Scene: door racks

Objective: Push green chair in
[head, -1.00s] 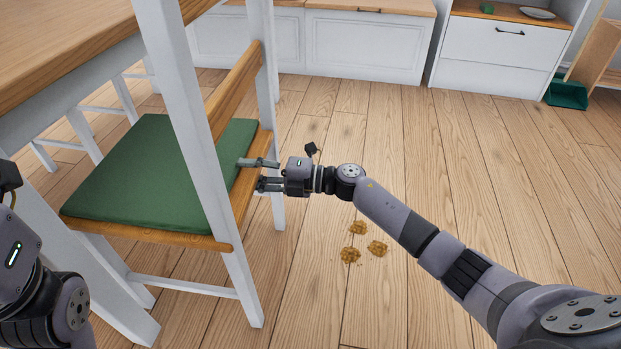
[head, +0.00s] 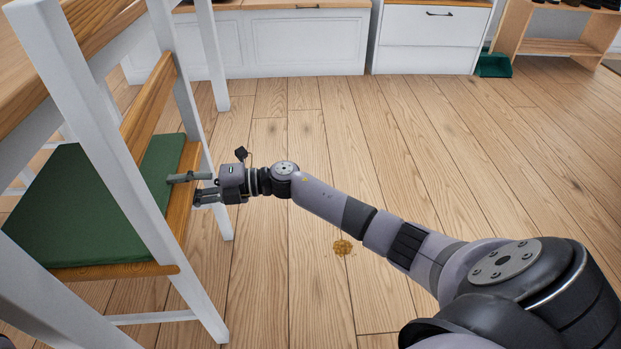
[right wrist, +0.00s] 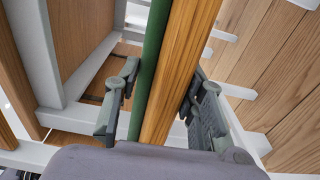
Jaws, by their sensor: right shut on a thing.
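The green chair stands at the left of the head view, with a white frame, a wooden seat edge (head: 183,205) and a green cushion (head: 90,205). My right gripper (head: 192,188) is shut on the side edge of the seat, below the wooden back rail. In the right wrist view its fingers (right wrist: 162,105) lie on either side of the wooden seat edge (right wrist: 182,65) and the green cushion (right wrist: 152,65). The chair is upright beside the wooden table (head: 25,60), its cushion partly hidden by a white post. My left gripper is out of view.
White cabinets (head: 300,45) line the back wall. A green dustpan-like object (head: 494,65) lies at the back right, near a wooden shelf (head: 555,45). The middle floor is clear.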

